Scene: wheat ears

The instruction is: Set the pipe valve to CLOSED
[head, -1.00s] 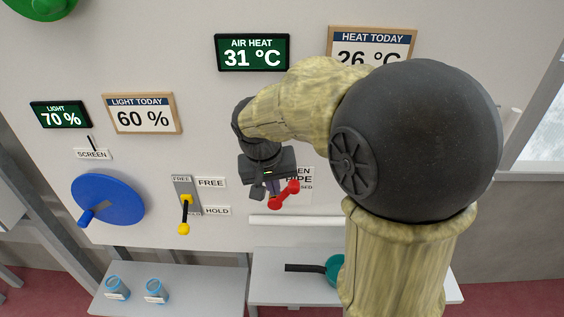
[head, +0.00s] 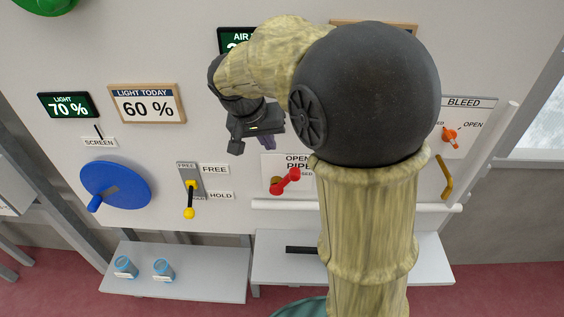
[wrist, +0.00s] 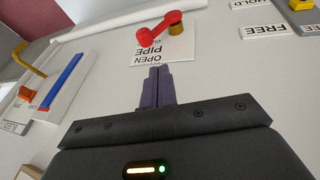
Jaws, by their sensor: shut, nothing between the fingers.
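The pipe valve (head: 285,181) is a red handle with round ends on a white wall plate (head: 271,166) lettered OPEN and PIPE. In the head view it slants from lower left to upper right, its upper end by the partly covered lower word. In the wrist view, which looks upside down, the red handle (wrist: 160,29) sits past the fingertips, with a brass hub (wrist: 176,29) behind one end. My gripper (head: 267,141) is up and left of the handle, apart from it. Its purple fingers (wrist: 158,74) are together and empty.
Left of the valve is a black lever with yellow knob (head: 190,200), then a blue wheel (head: 115,186). A white pipe (head: 284,204) runs below. Right is the BLEED panel with an orange knob (head: 450,136) and yellow lever (head: 445,178). Shelves with blue-rimmed cups (head: 164,270) stand below.

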